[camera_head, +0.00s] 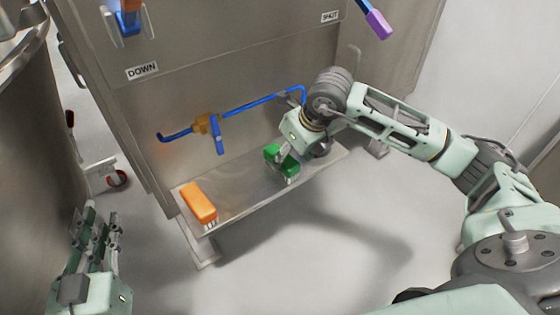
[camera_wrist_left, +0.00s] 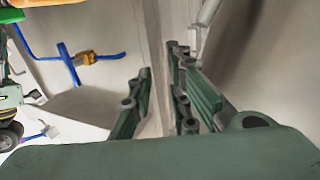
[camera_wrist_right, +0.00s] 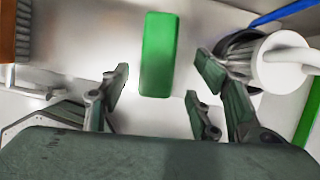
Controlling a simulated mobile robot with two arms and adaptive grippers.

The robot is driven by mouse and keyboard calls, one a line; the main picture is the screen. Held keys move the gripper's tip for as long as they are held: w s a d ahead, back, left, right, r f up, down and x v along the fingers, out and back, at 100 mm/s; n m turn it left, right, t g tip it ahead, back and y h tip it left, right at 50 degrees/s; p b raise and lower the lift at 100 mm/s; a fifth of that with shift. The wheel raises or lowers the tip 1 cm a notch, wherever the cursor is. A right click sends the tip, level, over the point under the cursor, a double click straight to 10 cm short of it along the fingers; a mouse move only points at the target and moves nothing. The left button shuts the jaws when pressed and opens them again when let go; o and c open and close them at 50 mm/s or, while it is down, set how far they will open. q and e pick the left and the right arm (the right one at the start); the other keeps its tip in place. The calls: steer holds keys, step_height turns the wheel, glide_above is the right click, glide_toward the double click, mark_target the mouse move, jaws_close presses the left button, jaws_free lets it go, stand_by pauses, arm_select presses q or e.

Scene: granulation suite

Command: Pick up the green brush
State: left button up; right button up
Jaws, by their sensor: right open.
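The green brush (camera_head: 288,171) lies on the steel shelf (camera_head: 240,188) at the foot of the cabinet. My right gripper (camera_head: 282,157) is over it and partly covers it in the head view. In the right wrist view the green brush (camera_wrist_right: 158,55) shows as a long block ahead of the gap between the spread fingers of my right gripper (camera_wrist_right: 160,90). The right gripper is open and holds nothing; contact with the brush cannot be told. My left gripper (camera_head: 95,235) is open and empty at the lower left, far from the brush, and also shows in the left wrist view (camera_wrist_left: 160,82).
An orange brush (camera_head: 198,202) lies at the shelf's left end. A blue pipe with a brass valve (camera_head: 205,124) runs along the cabinet face above the shelf. A large steel vessel (camera_head: 25,150) stands at the left. The floor (camera_head: 300,260) in front is clear.

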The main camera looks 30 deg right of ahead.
steer(key=b+x, duration=0.1)
steer(key=x, duration=0.4)
steer(key=shift+w+a+b, duration=0.1)
steer(key=shift+a+b, duration=0.1)
steer(key=shift+b, duration=0.1)
steer(key=shift+f, duration=0.1)
arm_select(q)
step_height(320, 180, up, 8)
steer(key=s+t+h, duration=0.1)
steer(key=t+h, duration=0.1)
steer(key=t, duration=0.2)
steer(key=shift+s+d+r, duration=0.15)
steer(key=shift+d, duration=0.25)
arm_select(e)
steer(key=shift+w, duration=0.1)
steer(key=c, duration=1.3)
